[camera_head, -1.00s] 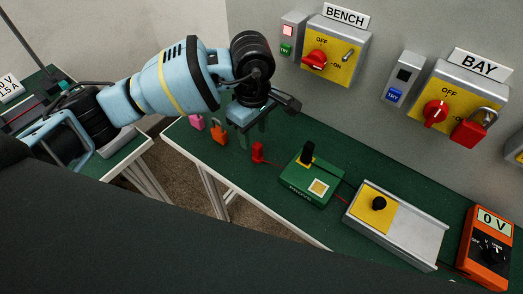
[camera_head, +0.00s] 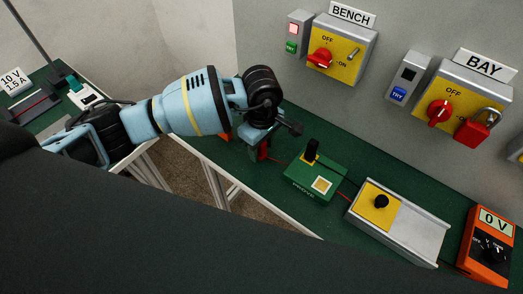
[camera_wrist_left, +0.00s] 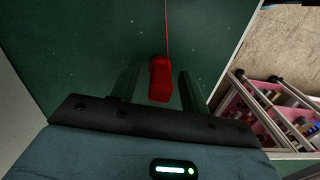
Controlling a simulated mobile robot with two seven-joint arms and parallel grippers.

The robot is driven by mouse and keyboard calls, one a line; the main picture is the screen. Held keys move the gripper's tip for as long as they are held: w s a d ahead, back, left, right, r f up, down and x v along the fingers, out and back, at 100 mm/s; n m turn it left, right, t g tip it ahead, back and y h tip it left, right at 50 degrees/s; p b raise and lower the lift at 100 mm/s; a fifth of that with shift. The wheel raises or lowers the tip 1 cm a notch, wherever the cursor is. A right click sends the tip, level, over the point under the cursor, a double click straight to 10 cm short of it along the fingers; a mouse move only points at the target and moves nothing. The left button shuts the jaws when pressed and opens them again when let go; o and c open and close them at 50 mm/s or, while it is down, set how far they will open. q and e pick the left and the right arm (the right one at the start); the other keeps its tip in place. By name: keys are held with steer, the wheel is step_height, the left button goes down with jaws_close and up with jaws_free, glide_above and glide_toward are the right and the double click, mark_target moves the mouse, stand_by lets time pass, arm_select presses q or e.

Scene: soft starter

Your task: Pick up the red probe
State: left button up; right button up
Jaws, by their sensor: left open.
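The red probe (camera_wrist_left: 160,78) lies on the green bench top in the left wrist view, with a thin red lead running from it. In the head view the red probe (camera_head: 263,150) is partly hidden behind my left gripper (camera_head: 261,146). My left gripper (camera_wrist_left: 159,88) is open, with one finger on each side of the probe. Gaps show between the probe and both fingers, so it is not held. My right gripper is not in view.
BENCH (camera_head: 338,48) and BAY (camera_head: 455,100) switch boxes are on the wall.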

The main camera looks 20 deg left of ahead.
arm_select(q)
steer(key=shift+c, duration=0.4)
steer(key=c, duration=0.9)
steer(key=shift+r, duration=0.45)
step_height(320, 180, up, 2)
steer(key=shift+r, duration=0.1)
steer(key=shift+s+d+r, duration=0.1)
steer(key=shift+s+r, duration=0.1)
steer(key=shift+s, duration=0.45)
steer(key=s+d+r, duration=0.1)
steer(key=s, duration=1.3)
steer(key=shift+s+d+r, duration=0.2)
steer(key=shift+s+d, duration=0.15)
